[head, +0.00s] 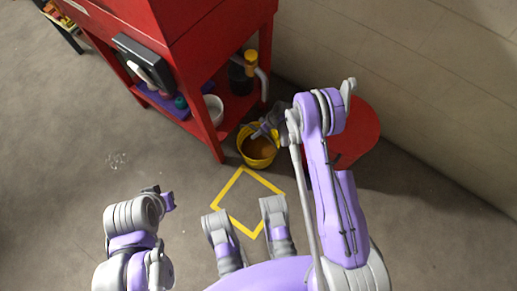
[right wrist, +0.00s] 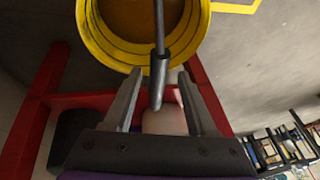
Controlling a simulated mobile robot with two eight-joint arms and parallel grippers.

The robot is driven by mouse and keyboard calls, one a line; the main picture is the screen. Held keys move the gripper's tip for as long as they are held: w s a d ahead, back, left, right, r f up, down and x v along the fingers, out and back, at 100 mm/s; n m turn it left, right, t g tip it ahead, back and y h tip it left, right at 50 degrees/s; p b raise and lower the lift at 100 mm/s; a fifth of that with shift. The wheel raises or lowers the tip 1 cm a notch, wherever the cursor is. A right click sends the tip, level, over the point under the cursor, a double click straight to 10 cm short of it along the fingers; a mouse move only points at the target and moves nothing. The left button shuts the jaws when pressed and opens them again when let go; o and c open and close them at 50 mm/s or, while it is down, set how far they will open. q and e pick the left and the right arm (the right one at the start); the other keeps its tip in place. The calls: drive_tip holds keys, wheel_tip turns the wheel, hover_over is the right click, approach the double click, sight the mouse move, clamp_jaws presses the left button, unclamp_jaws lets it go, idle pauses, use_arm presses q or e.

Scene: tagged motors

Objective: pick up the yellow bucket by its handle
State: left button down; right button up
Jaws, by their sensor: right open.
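The yellow bucket (head: 258,161) stands on the floor beside the red cart, with brown contents inside. In the right wrist view the bucket (right wrist: 103,42) fills the top, and its handle with a dark grip (right wrist: 159,80) reaches down between my fingers. My right gripper (right wrist: 158,74) is open, with one finger on each side of the grip and a gap visible on both sides. In the head view my right gripper (head: 262,131) is over the bucket's rim, partly hidden by its own wrist. My left gripper (head: 167,200) is low at the left, away from the bucket; its jaws are unclear.
The red cart (head: 218,148) with shelves stands left of and behind the bucket, one leg close to it. A white container (head: 214,108) sits on its lower shelf. A red round object (head: 362,130) stands right, near the wall. A yellow square outline (head: 222,190) marks clear floor in front.

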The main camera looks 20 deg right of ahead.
drive_tip(key=x, duration=0.3)
drive_tip(key=shift+w+f+b, duration=0.15)
drive_tip(key=shift+b, duration=0.2)
drive_tip(key=shift+c, duration=0.3)
clamp_jaws()
